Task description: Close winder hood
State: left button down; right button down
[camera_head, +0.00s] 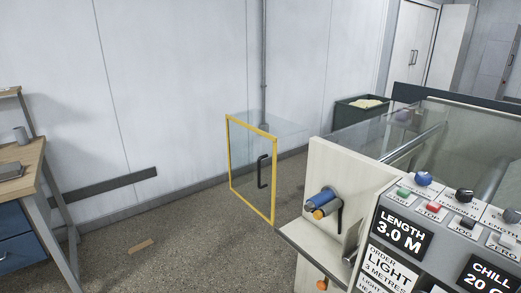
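A clear hood (246,160) with a yellow-edged front panel stands in the middle of the head view, just left of the machine's cream end plate (345,185). A black bar handle (262,171) is upright on that panel. A clear top sheet runs back from the yellow frame toward the right. I take this to be the winder hood; I cannot tell how it is hinged or joined to the machine. Neither of my grippers is in view.
The control panel (450,225) with knobs and buttons fills the lower right. A wooden-topped bench (32,157) with blue drawers stands at the left. A dark bin (350,112) sits by the back wall. A small brown piece (141,246) lies on the otherwise open floor.

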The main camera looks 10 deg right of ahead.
aim_at(271, 221)
jog(key=i+z, duration=0.1)
jog(key=z, duration=0.3)
jog(key=i+j+z, duration=0.1)
jog(key=z, duration=0.25)
jog(key=j+z, duration=0.1)
jog(key=z, duration=0.3)
jog(key=i+j+z, duration=0.4)
jog(key=j+z, duration=0.15)
jog(key=j, duration=0.2)
jog(key=i+j+z, duration=0.15)
jog(key=j, duration=0.4)
jog(key=i+j+z, duration=0.15)
jog(key=j, duration=0.4)
jog(key=j+z, duration=0.15)
jog(key=j, duration=0.4)
jog(key=i+j, duration=0.1)
jog(key=j, duration=0.4)
jog(key=i+j, duration=0.1)
jog(key=j, duration=0.35)
jog(key=i+j, duration=0.1)
jog(key=j, duration=0.85)
jog(key=i+z, duration=0.05)
jog(key=i, duration=0.05)
